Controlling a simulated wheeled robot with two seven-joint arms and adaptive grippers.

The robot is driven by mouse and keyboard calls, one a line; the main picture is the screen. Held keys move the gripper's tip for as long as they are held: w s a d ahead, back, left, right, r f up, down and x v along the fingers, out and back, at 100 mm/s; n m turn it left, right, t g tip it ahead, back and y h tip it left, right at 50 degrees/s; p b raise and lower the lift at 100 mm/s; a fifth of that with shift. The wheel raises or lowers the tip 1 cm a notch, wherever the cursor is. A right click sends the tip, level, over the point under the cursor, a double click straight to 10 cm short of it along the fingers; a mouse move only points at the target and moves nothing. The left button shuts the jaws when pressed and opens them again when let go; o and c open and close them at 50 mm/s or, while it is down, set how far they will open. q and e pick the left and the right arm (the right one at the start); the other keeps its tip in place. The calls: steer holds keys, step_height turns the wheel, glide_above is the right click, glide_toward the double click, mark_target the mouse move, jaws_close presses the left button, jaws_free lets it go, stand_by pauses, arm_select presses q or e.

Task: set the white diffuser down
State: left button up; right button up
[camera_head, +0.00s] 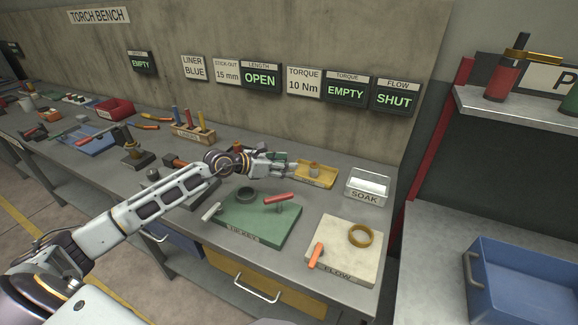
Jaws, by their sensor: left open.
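My left arm reaches in from the left across the bench, and its open left gripper (289,166) is low at the left edge of a yellow tray (328,181). A small tan, round piece (314,170) stands on that tray, just right of the fingertips. I cannot tell whether this piece is the white diffuser, and no clearly white diffuser shows between the fingers. The gripper hides part of the tray's left side. My right gripper is not in view.
A clear SOAK bin (367,198) with something white inside stands right of the yellow tray. A green mat (230,229) holds a dark ring and red-handled tool. A pale FLOW board (337,236) holds a brass ring and orange piece. A wooden tool rack (193,134) stands behind.

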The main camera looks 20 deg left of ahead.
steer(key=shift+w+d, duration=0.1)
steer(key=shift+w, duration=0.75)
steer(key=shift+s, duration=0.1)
